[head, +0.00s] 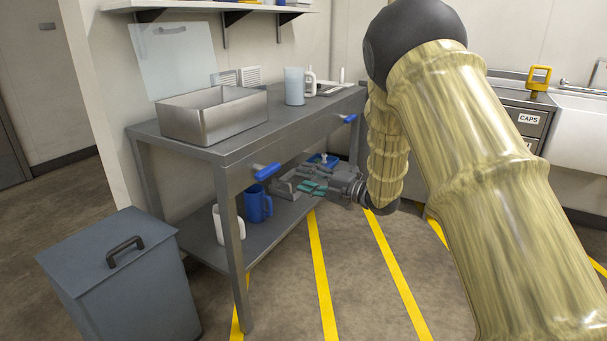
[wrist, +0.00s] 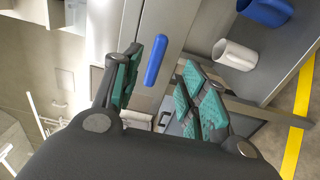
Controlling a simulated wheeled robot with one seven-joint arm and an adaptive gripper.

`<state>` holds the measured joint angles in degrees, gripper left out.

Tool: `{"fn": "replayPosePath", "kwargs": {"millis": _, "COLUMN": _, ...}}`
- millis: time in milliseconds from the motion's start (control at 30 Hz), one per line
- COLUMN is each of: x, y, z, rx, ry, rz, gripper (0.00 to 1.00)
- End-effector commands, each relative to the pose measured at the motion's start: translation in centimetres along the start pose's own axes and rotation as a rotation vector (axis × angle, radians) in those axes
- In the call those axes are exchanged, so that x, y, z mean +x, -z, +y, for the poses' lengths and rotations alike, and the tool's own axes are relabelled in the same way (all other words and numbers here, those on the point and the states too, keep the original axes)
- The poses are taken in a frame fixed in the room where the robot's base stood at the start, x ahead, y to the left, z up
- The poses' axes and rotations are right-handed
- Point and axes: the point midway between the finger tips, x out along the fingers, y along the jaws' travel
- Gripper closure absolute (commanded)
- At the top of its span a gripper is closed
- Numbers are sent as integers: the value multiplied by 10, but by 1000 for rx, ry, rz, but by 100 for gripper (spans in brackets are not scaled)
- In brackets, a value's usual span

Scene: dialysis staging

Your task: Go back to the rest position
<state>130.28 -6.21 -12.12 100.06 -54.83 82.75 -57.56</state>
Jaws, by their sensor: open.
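My gripper (head: 309,187) has dark fingers with green pads, and my arm reaches down to it from the right in the head view. It is beside the front of the grey steel table (head: 180,136), below the tabletop's height. In the wrist view my gripper (wrist: 165,80) has its fingers spread apart with nothing held. A blue drawer handle (wrist: 157,60) shows between the fingers there. In the head view the left blue handle (head: 267,172) appears apart from the fingertips.
A steel bin (head: 212,118) and a pale jug (head: 294,87) stand on the tabletop. A blue mug (head: 257,205) and a white mug (head: 237,226) sit on the lower shelf. A grey lidded box (head: 110,265) stands at left. Yellow-striped floor in front is clear.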

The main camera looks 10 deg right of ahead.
Motion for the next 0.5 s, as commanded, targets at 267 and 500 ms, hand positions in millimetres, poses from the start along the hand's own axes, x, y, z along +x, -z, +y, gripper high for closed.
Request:
{"fn": "replayPosePath", "kwargs": {"millis": 267, "x": -30, "y": 4, "z": -96, "rx": 287, "ry": 82, "rz": -168, "gripper": 57}}
{"fn": "replayPosePath", "kwargs": {"millis": 500, "x": -88, "y": 30, "z": -219, "rx": 679, "ry": 195, "rz": -424, "gripper": 57}}
